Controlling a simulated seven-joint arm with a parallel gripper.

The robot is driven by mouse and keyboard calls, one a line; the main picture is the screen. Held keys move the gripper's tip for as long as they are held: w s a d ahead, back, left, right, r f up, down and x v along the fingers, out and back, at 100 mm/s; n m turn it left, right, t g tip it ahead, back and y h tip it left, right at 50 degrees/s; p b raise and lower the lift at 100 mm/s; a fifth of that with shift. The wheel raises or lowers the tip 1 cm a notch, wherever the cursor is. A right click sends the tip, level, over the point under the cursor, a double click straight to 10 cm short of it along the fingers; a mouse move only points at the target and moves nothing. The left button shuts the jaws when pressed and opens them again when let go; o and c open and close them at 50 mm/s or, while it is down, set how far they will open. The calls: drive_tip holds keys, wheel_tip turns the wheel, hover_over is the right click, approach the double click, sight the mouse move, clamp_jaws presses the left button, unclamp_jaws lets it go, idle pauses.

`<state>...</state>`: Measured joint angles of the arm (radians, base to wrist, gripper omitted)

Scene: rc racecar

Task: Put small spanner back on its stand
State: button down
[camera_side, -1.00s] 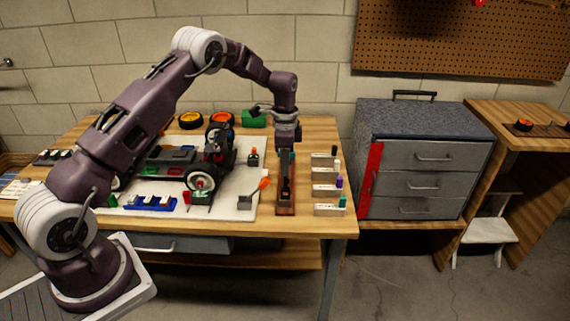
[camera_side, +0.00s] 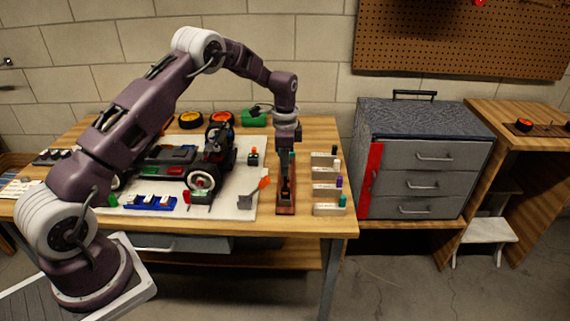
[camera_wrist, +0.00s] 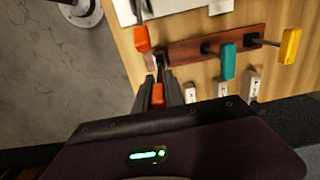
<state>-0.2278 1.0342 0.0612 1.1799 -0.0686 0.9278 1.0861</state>
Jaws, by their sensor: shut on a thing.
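The wooden stand (camera_side: 286,210) lies on the table to the right of the white mat. In the wrist view the stand (camera_wrist: 185,51) holds a teal-handled tool (camera_wrist: 228,62) and a yellow-handled tool (camera_wrist: 290,46). My gripper (camera_side: 286,188) points down over the near end of the stand. In the wrist view my gripper (camera_wrist: 160,72) is shut on the small spanner, whose orange part (camera_wrist: 157,95) shows between the fingers. Its lower end is close to the stand's left end. I cannot tell whether it touches the stand, and the fingers hide most of it.
The RC car (camera_side: 185,165) stands on the mat. Several small labelled holders (camera_side: 328,186) stand to the right. A grey drawer cabinet (camera_side: 425,160) is beyond the table's right edge.

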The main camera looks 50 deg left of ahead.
drive_tip(key=shift+f, duration=1.85)
drive_tip(key=c, duration=1.3)
unclamp_jaws()
wheel_tip(320, 180, up, 7)
drive_tip(key=shift+r, duration=0.1)
